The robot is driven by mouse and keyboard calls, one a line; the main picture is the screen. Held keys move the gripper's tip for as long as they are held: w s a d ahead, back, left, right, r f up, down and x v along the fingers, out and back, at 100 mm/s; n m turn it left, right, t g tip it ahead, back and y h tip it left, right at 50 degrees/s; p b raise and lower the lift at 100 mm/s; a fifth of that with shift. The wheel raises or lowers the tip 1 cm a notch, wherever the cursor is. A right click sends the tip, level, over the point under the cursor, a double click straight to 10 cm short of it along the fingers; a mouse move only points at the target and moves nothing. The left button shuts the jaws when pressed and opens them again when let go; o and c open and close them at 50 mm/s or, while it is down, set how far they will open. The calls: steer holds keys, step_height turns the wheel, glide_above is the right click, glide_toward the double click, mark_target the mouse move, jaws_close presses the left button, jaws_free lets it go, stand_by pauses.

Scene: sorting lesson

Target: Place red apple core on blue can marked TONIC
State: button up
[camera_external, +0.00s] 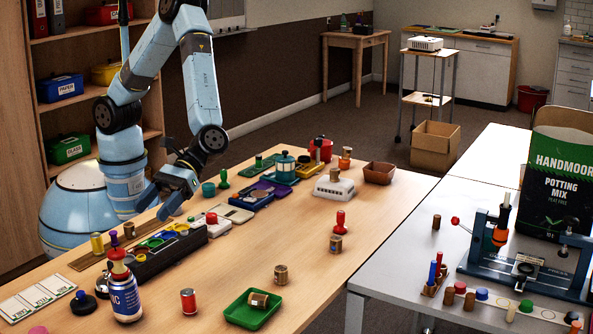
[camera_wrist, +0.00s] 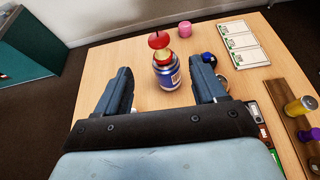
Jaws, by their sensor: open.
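A blue can (camera_external: 125,304) with a white band stands upright near the front left of the wooden table; only the letters "IC" are readable. The red apple core (camera_external: 117,256) stands on its top. In the wrist view the apple core (camera_wrist: 159,42) shows red ends and a pale middle, above the can (camera_wrist: 167,76). My gripper (camera_external: 174,192) is open and empty, apart from both, over the table's far left side. In the wrist view the can and core appear beyond and between the fingers of my gripper (camera_wrist: 160,68).
A black organizer (camera_external: 168,252) with several small items lies between my gripper and the can. A red can (camera_external: 188,301) and a green tray (camera_external: 252,309) holding a brown cylinder stand to the right. White cards (camera_external: 38,296) lie left. The table's middle right has free room.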

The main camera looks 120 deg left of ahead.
steer(key=s+a+r+m+t+y, duration=0.2)
steer(key=s+a+r+m+y, duration=0.6)
steer(key=s+a+r+m, duration=0.7)
steer(key=s+a+r+m+t+y, duration=0.1)
steer(key=s+a+r+y, duration=0.1)
steer(key=s+a, duration=0.9)
steer(key=s+a+r+m+t+y, duration=0.1)
steer(key=s+a+r+t+y, duration=0.1)
steer(key=s+a, duration=0.9)
step_height(320, 180, up, 3)
steer(key=shift+a+f+m+t+y, duration=0.2)
steer(key=shift+a+m+t+y, duration=0.1)
steer(key=shift+a+y, duration=0.3)
